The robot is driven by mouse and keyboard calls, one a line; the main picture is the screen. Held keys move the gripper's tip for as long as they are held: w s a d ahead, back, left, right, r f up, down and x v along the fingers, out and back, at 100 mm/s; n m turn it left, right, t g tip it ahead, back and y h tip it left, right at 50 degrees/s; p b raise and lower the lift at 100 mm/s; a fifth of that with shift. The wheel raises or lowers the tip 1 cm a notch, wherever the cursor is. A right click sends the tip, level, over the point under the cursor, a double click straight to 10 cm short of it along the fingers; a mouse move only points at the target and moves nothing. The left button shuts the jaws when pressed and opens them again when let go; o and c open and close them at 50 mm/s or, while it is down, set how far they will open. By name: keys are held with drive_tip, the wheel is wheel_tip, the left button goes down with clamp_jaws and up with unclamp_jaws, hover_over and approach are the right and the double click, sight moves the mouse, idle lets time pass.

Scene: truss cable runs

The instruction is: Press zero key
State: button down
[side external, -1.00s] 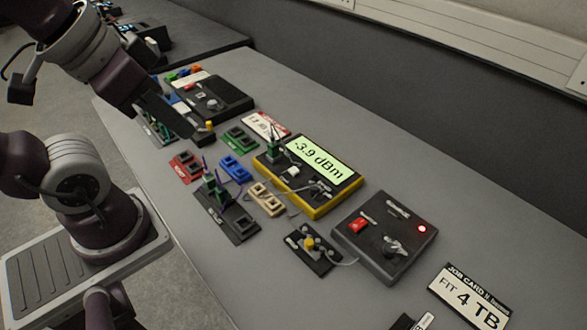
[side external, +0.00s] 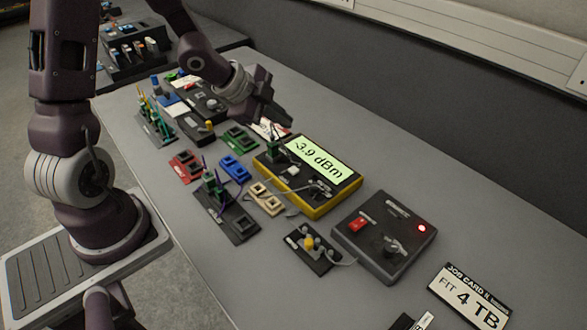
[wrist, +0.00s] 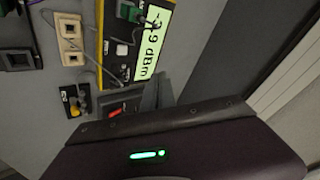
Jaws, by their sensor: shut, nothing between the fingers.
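The yellow-edged meter (side external: 318,204) lies on the bench with a lit green display (side external: 320,158) reading -3.9 dBm. On its black face a small pale key (side external: 293,171) sits left of the display; any lettering on it is too small to read. The meter and the pale key (wrist: 122,49) also show in the wrist view. A dark green connector (side external: 273,150) stands at the meter's upper left corner. My gripper (side external: 283,117) is shut and empty, above the bench just beyond that corner, apart from the key.
A dark box (side external: 370,258) with a red switch and red lamp stands right of the meter. Blue (side external: 234,168), red (side external: 186,166), green (side external: 238,139) and tan (side external: 266,198) connector blocks lie left of it. A thin cable runs by the tan block.

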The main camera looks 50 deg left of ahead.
sight(290, 170)
drive_tip(key=shift+w+d+f+m+h, duration=0.2)
drive_tip(key=shift+d+f+m+h, duration=0.1)
drive_tip(key=shift+d+f+h, duration=0.15)
drive_tip(key=shift+w+d+f+m+h, duration=0.15)
drive_tip(key=shift+d+f+m+h, duration=0.15)
drive_tip(key=shift+f+h, duration=0.25)
drive_tip(key=shift+f, duration=4.4)
drive_tip(key=shift+f, duration=0.1)
drive_tip(key=shift+f, duration=0.3)
drive_tip(key=shift+f, duration=0.5)
drive_tip(key=shift+r, duration=0.9)
